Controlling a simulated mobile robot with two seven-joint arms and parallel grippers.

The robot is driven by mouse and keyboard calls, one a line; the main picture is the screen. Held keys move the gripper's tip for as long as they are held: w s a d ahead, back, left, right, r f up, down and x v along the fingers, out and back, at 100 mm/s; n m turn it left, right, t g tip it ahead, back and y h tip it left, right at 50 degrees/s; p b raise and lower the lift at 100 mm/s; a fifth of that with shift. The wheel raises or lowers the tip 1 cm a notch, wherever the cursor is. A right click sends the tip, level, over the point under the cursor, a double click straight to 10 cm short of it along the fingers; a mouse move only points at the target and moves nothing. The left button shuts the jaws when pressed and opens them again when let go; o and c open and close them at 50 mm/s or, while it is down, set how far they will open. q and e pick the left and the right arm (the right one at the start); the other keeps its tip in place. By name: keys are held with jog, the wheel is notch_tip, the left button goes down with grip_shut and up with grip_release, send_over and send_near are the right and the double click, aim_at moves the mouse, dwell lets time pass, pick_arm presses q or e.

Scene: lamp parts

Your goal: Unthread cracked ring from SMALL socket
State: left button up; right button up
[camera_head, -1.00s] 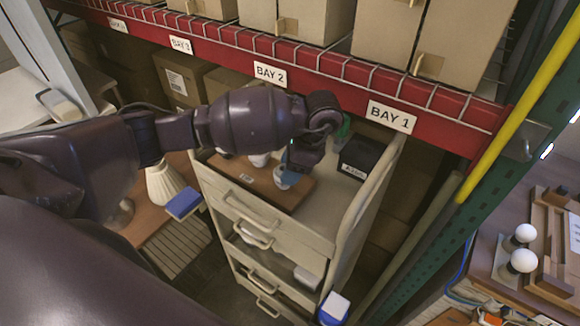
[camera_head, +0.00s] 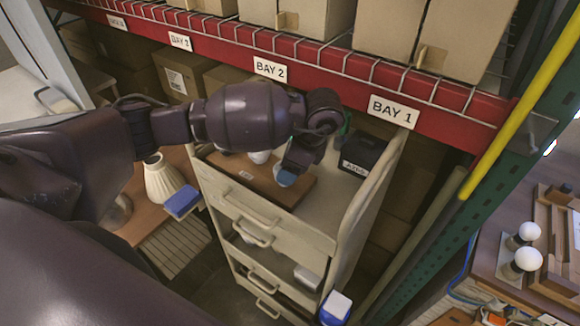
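My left arm reaches in from the left across the drawer cart. My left gripper (camera_head: 290,172) points down over the brown board (camera_head: 256,182) on the cart top. A small blue-and-white part (camera_head: 286,180) shows right at its fingertips; I cannot tell whether the fingers are closed on it. A white part (camera_head: 260,157) stands on the board just left of the gripper, partly hidden by the arm. The cracked ring and the SMALL socket cannot be told apart at this size. My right gripper is not in view.
A black labelled box (camera_head: 362,153) stands on the cart (camera_head: 300,232) right of the board. The red shelf beam (camera_head: 330,67) runs close behind the arm. A pleated lampshade (camera_head: 162,180) and blue block (camera_head: 182,202) are at left. White bulbs (camera_head: 527,260) stand at far right.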

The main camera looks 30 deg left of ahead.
pick_arm(q)
jog(key=shift+s+m+t+b, duration=0.15)
jog(key=shift+m+t+b, duration=0.4)
jog(key=shift+m, duration=0.55)
jog(key=shift+s+m+t+b, duration=0.1)
jog(key=shift+m+t+b, duration=0.25)
jog(key=shift+m+b, duration=0.6)
jog(key=c, duration=0.8)
jog(key=shift+n+p, duration=0.35)
jog(key=shift+p, duration=0.1)
jog(key=shift+c, duration=0.2)
jog(key=o, duration=0.3)
jog(key=c, duration=0.3)
jog(key=shift+r+p, duration=0.35)
jog(key=shift+r, duration=0.55)
jog(key=shift+r+p, duration=0.85)
jog(key=shift+r, duration=0.75)
